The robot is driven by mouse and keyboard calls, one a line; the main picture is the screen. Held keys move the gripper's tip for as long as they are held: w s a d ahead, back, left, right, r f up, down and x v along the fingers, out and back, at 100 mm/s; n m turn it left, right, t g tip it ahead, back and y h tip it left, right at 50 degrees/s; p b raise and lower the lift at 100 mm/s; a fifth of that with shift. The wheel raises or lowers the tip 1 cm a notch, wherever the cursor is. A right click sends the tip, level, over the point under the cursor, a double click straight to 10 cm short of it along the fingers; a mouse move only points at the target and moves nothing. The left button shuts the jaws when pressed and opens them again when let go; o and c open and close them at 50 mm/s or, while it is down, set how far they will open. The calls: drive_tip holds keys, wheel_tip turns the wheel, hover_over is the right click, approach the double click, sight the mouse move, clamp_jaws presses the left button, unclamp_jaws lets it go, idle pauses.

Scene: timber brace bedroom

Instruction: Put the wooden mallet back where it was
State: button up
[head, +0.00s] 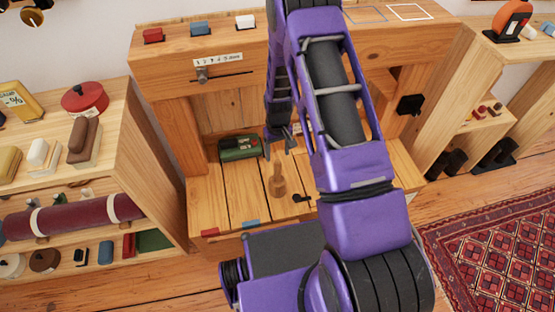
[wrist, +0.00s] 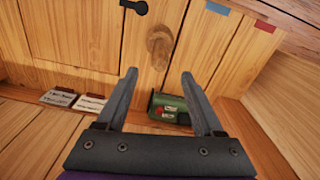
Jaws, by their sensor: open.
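A wooden piece that looks like the mallet (head: 278,182) stands on the plank floor of the wooden bench (head: 235,195), its narrower part pointing up. In the wrist view the mallet (wrist: 160,47) shows beyond my fingertips, blending with the planks. My gripper (head: 280,146) is open and empty, above and behind the mallet in the head view. Its two fingers also show in the wrist view (wrist: 158,74), apart with nothing between the tips. The gripper does not visibly touch the mallet.
A green box (head: 240,147) sits at the back left of the bench floor and near my right finger in the wrist view (wrist: 172,108). A small black piece (head: 302,198) lies right of the mallet. Blue (head: 251,224) and red (head: 210,232) strips mark the front edge.

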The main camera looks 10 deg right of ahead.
drive_tip(key=shift+s+r, duration=0.1)
drive_tip(key=shift+r, duration=1.6)
